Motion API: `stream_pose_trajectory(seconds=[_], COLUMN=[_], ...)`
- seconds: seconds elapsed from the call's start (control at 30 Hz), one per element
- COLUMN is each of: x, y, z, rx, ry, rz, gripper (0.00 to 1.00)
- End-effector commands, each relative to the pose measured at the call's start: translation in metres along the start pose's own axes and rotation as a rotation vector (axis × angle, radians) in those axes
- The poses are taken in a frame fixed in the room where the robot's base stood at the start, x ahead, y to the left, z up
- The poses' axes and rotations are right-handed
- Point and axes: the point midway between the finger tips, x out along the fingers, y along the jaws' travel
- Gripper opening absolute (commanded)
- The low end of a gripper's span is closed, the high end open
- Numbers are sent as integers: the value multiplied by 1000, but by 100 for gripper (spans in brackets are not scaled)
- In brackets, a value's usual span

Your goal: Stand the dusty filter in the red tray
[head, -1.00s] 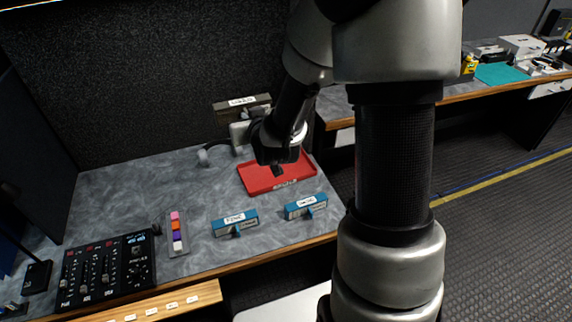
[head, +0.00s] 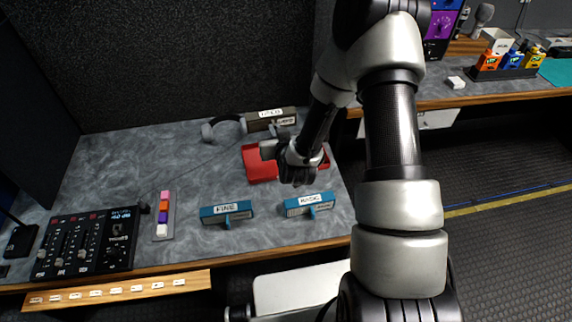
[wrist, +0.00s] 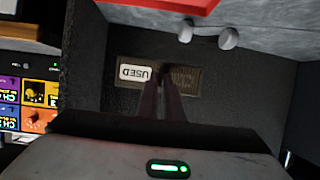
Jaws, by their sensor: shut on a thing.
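The dusty filter (head: 283,122) is a brownish-grey slab with a white label reading USED. It is behind the red tray (head: 262,173) in the head view. In the wrist view the filter (wrist: 185,80) appears upside down, with dark wall behind it and clear of the tabletop. My gripper (head: 277,133) is shut on the filter's near side; its fingers (wrist: 162,85) meet the filter at mid-width. The filter's label side faces me. The tray lies on the grey table below my gripper, partly hidden by my arm, and its visible floor is bare.
Two blue filters, labelled FINE (head: 227,211) and another word (head: 308,204), stand in front of the tray. Headphones (head: 222,128) lie at the back left of it. A mixer (head: 85,243) and a strip of coloured blocks (head: 164,215) are farther left. Table between is clear.

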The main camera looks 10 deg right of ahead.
Motion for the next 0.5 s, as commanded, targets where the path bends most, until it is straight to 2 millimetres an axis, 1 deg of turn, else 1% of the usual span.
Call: stream_pose_trajectory(seconds=[0.03,0.1,0.27,0.4,0.5], x=[8,12,18,27,34], y=[-6,-10,-15,-15,-15], z=[28,48,74,99,113], rx=[1,-3,-5,-6,-6], ry=[-5,-5,-2,-3,-3], rz=[-5,-6,-4,-3,-3], gripper=[0,0,0,0,0])
